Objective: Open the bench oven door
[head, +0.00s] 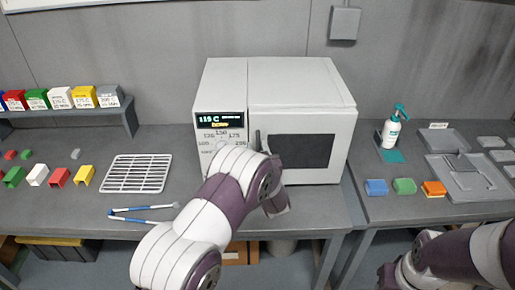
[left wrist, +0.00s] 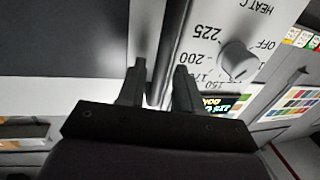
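The bench oven (head: 300,85) is a white box in the middle of the bench, with a lit display and dial panel on its left. Its door (head: 345,150), with a dark window, looks closed. The dark upright handle (head: 257,140) is at the door's left edge. My left gripper (head: 263,151) is at the handle, mostly hidden behind my arm in the head view. In the left wrist view, the two fingers of the left gripper (left wrist: 160,78) stand apart on either side of the handle (left wrist: 166,45). My right arm shows at lower right; its gripper cannot be made out.
A white wire rack (head: 136,173) and blue-tipped tools (head: 140,209) lie left of the oven. Coloured bins (head: 60,97) and blocks are further left. On the right bench are a spray bottle (head: 391,131), coloured blocks (head: 404,186) and a grey tray (head: 470,178). A dial (left wrist: 238,62) is close beside the left gripper.

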